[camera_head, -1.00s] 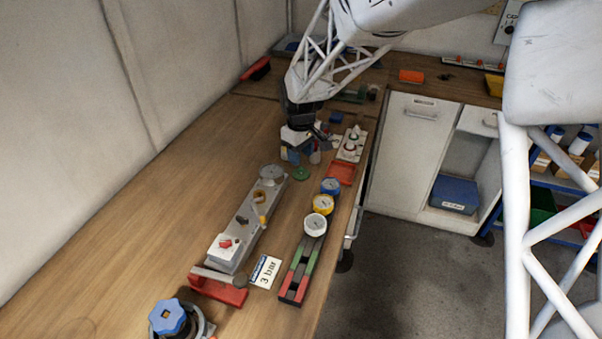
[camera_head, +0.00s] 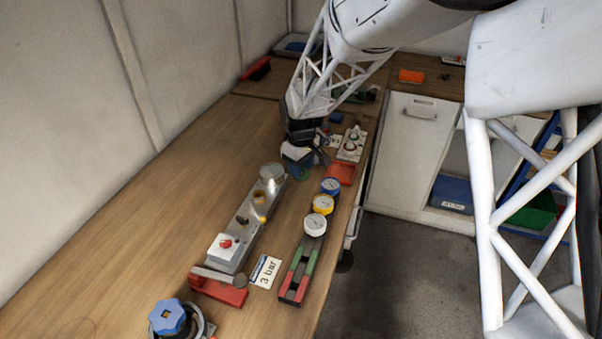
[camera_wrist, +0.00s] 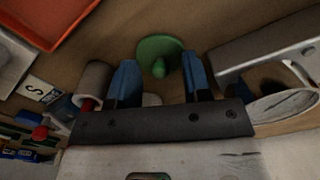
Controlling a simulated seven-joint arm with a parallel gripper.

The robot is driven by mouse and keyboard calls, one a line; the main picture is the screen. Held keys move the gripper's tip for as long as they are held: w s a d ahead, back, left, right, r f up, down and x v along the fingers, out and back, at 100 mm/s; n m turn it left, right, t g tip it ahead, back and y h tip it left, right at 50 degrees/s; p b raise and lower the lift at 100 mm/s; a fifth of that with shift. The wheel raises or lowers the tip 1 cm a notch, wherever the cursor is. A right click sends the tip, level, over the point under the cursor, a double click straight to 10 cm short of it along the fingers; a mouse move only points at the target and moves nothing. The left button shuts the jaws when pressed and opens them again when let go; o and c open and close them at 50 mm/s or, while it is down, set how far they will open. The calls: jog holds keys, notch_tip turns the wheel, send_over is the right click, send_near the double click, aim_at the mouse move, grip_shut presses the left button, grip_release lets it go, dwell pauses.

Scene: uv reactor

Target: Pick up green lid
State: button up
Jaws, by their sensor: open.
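The green lid (camera_wrist: 160,54) is a round disc with a small knob, lying on the wooden table. In the wrist view it sits just beyond and between the two blue fingertips of my gripper (camera_wrist: 158,78). The fingers are apart with nothing held between them. In the head view my gripper (camera_head: 300,167) is low over the table at the far end of the metal block, and only a dark green bit of the lid (camera_head: 302,177) shows beneath it.
The metal block (camera_head: 240,228) with fittings stands close by. A red tray (camera_head: 341,174) and blue, yellow and white gauges (camera_head: 322,204) lie to the right. A 3 bar card (camera_head: 265,271) lies nearer. The table's left side is clear.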

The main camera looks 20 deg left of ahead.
jog(key=shift+c, duration=0.3)
grip_shut()
jog(key=shift+r, duration=0.1)
notch_tip(320, 180, up, 10)
dwell(0.7)
dwell(0.5)
jog(key=w+a, duration=0.6)
jog(key=shift+w+a, duration=0.25)
jog(key=shift+w, duration=0.15)
